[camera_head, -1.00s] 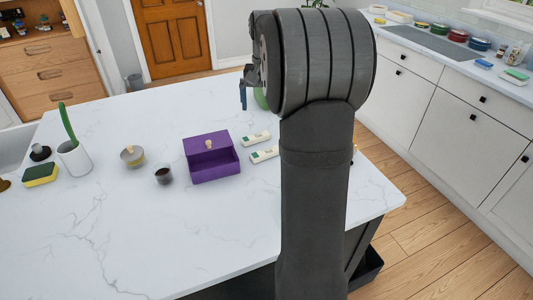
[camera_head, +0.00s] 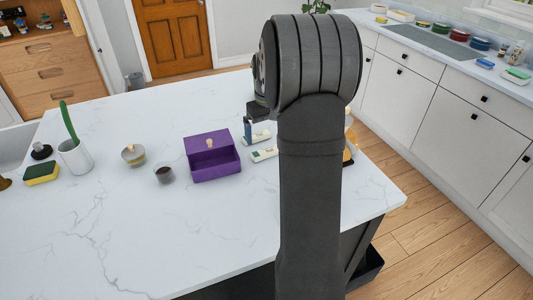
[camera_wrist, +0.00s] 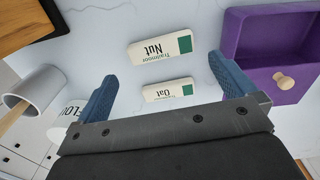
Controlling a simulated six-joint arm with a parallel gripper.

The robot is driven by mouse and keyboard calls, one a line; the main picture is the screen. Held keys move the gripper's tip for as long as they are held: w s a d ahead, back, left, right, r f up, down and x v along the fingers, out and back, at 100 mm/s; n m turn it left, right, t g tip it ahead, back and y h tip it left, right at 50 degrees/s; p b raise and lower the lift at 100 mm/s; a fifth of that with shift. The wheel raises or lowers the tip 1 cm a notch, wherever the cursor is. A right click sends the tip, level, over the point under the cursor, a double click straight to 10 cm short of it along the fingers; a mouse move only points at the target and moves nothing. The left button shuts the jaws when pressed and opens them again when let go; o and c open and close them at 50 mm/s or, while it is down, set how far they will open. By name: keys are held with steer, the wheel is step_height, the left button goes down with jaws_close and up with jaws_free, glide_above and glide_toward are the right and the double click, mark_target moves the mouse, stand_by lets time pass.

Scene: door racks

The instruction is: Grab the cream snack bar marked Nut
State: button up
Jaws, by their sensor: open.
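The cream snack bar marked Nut (camera_wrist: 160,47) lies flat on the white countertop, with a green block at one end. In the wrist view it is just beyond my fingertips. A matching bar marked Oat (camera_wrist: 167,92) lies parallel to it and nearer my gripper. In the head view, the Nut bar (camera_head: 264,155) is the one closer to the viewer. My gripper (camera_wrist: 163,68) is open and empty above the counter, its blue fingers spread to either side of the Oat bar in the picture. In the head view my arm hides most of my gripper.
A purple box (camera_head: 212,165) with a wooden knob stands just left of the bars in the head view. A dark-filled cup (camera_head: 164,174) and a knobbed jar (camera_head: 133,156) are further left. The wrist view shows a white pot (camera_wrist: 35,90) and a container with lettering (camera_wrist: 66,118).

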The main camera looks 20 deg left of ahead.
steer(key=shift+w+a+f, duration=0.1)
steer(key=shift+a+f, duration=0.05)
steer(key=shift+f, duration=3.45)
steer(key=c, duration=0.6)
